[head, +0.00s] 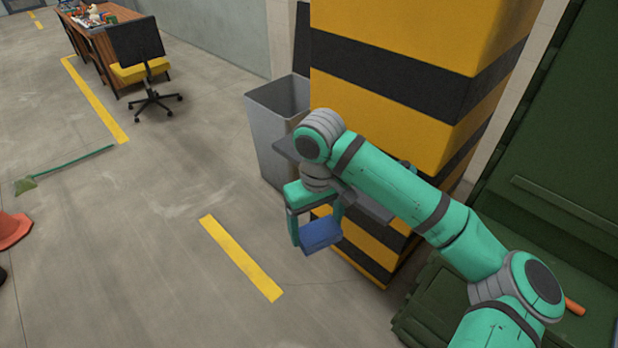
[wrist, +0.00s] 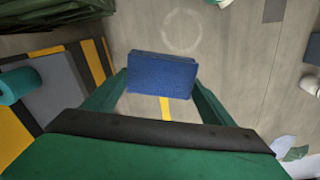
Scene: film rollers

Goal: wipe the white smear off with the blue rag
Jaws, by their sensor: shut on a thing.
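The blue rag (head: 321,236) is a thick, block-like blue piece held between the fingers of my gripper (head: 318,227). It hangs in the air in front of the striped pillar, above the floor. In the wrist view the rag (wrist: 162,75) spans the gap between the fingertips of my gripper (wrist: 161,82). I cannot clearly make out the white smear. The floor has faint pale marks in the head view, and the wrist view shows a faint pale ring on the floor beyond the rag.
A yellow and black pillar (head: 400,95) stands behind my arm, with a grey bin (head: 275,130) beside it. A green bulky object (head: 560,190) is at the right. A chair (head: 140,55), a broom (head: 70,168) and an orange cone (head: 12,230) are left. Open floor lies left of the rag.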

